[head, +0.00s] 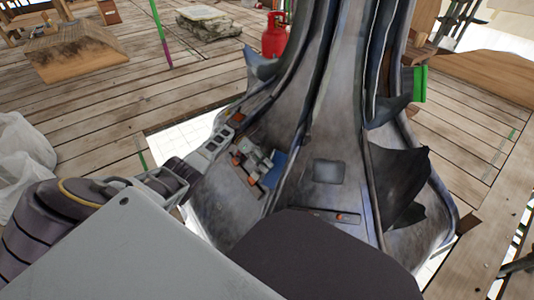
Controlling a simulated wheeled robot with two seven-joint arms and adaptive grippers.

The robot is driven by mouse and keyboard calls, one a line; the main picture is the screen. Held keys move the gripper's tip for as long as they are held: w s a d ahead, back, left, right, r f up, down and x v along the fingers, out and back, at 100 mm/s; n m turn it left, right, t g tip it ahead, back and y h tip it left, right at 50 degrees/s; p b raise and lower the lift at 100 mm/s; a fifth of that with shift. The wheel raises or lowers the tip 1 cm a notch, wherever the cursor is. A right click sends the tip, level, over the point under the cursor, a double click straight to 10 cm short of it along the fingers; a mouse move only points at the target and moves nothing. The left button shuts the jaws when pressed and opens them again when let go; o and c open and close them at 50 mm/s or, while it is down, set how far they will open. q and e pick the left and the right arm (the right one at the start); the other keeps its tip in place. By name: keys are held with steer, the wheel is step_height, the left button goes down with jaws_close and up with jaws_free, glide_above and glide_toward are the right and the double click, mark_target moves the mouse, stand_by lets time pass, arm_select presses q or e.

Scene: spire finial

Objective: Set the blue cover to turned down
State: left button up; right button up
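The blue cover (275,169) is a small blue plate on the lower left flank of the grey spire (325,120). It sits just right of some small grey blocks with orange parts. It is too small to tell how far it is turned. My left gripper (198,166) reaches in from the left to the spire's lower left edge. It is left of the blue cover and apart from it. Its fingers blend with the grey fittings there, so I cannot tell whether it is open. My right gripper is not in view.
Curled dark metal leaves (398,182) stick out from the spire's right side. A red gas bottle (275,36) stands behind it. White bags (22,155) lie at the left. The plank floor (110,115) has an opening around the spire's base.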

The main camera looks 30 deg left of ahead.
arm_select(q)
steer(key=shift+r, duration=4.85)
steer(key=shift+r, duration=0.1)
